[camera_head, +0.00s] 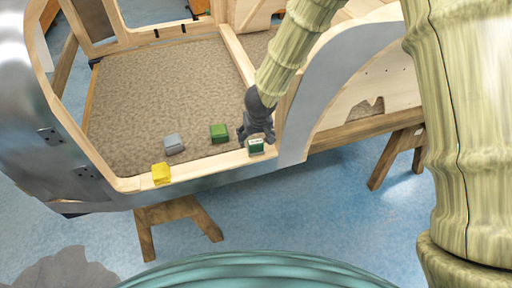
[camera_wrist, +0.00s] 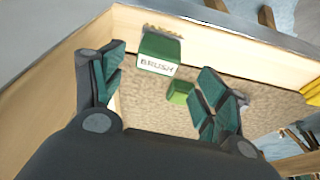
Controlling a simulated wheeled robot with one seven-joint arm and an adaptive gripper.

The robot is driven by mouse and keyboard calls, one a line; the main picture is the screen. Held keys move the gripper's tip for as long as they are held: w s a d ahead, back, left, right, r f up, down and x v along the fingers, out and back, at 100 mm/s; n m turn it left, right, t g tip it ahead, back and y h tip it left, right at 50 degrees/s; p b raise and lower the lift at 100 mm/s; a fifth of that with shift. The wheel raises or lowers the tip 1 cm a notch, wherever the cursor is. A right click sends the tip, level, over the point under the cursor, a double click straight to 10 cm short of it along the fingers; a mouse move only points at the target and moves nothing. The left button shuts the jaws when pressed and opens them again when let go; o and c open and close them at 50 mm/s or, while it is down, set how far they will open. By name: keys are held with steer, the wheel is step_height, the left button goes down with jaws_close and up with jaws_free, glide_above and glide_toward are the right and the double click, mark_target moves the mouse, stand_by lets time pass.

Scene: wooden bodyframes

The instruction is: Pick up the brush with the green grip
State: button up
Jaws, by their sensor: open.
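The brush with the green grip (camera_head: 255,146) sits on the pale wooden rim of the frame. In the wrist view the brush (camera_wrist: 160,52) shows a green body, a white label reading "BRUSH" and bristles along its far edge. My gripper (camera_head: 256,132) is over the rim close beside the brush. In the wrist view my gripper (camera_wrist: 162,62) is open and empty, with its fingers spread to either side of the brush in the picture. I cannot tell the height gap between the fingers and the brush.
A second green block (camera_head: 218,133) lies on the brown carpeted floor, also between the fingers in the wrist view (camera_wrist: 181,93). A grey block (camera_head: 174,144) and a yellow block (camera_head: 161,173) are farther left. A curved metal arch (camera_head: 335,62) rises right of my gripper.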

mark_target(256, 142)
steer(key=x, duration=0.1)
steer(key=b+x, duration=0.1)
steer(key=x, duration=0.3)
steer(key=shift+d+b, duration=0.25)
steer(key=shift+b, duration=0.1)
steer(key=shift+s, duration=0.1)
steer(key=shift+r, duration=0.1)
steer(key=shift+c, duration=0.2)
steer(key=c, duration=1.1)
steer(key=shift+o, duration=0.2)
steer(key=shift+r, duration=0.1)
steer(key=shift+r+p, duration=0.85)
steer(key=shift+r, duration=0.55)
steer(key=s+d+r+b, duration=0.2)
steer(key=s+b, duration=0.3)
steer(key=s, duration=1.1)
steer(key=shift+b, duration=0.3)
